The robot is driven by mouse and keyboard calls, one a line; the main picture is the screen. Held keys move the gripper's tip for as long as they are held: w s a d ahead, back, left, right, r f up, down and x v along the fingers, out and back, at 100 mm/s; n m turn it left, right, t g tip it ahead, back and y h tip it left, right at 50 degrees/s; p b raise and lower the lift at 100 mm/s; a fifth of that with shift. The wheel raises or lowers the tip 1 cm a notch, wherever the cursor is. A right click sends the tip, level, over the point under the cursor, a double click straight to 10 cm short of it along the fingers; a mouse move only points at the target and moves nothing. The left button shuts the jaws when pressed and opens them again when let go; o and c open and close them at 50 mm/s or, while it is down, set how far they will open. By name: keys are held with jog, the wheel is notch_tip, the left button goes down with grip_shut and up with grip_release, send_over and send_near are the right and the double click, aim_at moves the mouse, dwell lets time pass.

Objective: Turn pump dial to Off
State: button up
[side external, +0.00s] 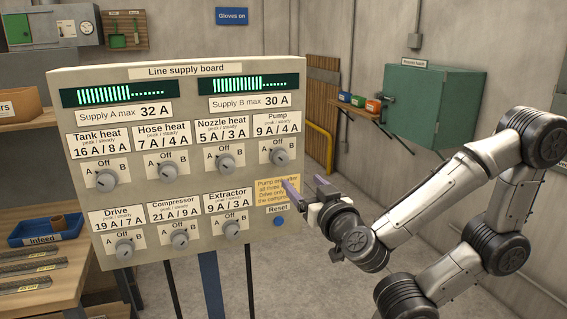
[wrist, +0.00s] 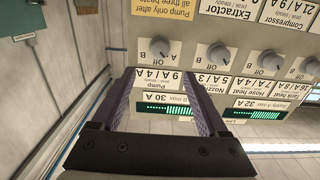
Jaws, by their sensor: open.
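The pump dial (side external: 279,157) is a grey knob below the "Pump 9 A / 4 A" label, at the upper right of the line supply board (side external: 160,196). Off is marked above it, with A and B to the sides. Its pointer setting is too small to tell. My gripper (side external: 305,185) is open and empty, below and right of the dial, in front of the yellow note. In the wrist view, which shows the board upside down, the pump dial (wrist: 160,48) appears beyond and between the purple fingers (wrist: 168,78), apart from them.
Several similar dials share the board, including the nozzle heat dial (side external: 226,163) and extractor dial (side external: 232,229). A blue Reset button (side external: 279,221) sits below the note (side external: 272,193). Two green bar displays top the board. A green cabinet (side external: 433,105) hangs behind.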

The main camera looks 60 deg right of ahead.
aim_at(283, 162)
jog(key=shift+x, duration=6.7)
grip_shut()
